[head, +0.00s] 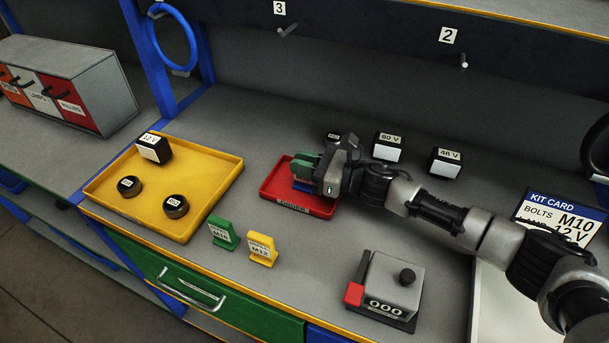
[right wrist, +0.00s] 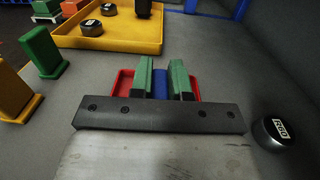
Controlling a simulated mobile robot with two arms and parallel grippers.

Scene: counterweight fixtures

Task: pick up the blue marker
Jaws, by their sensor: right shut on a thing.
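My right gripper (head: 308,168) is over the small red tray (head: 322,210) near the middle of the counter. Its green-tipped fingers also show in the right wrist view (right wrist: 161,80). They are shut on the blue marker (right wrist: 160,84), which sits between the two fingertips. Only a small part of the blue marker (head: 301,187) shows in the head view, below the fingers. Whether it still touches the tray cannot be told. The red tray (right wrist: 122,86) shows on both sides of the fingers. My left gripper is not in view.
A yellow tray (head: 216,198) with a black block and two round pucks stands left. Green (head: 223,235) and yellow (head: 262,249) markers stand in front. Black blocks (head: 388,147) stand behind my arm. A counter device (head: 390,284) and kit card (head: 555,217) are at right.

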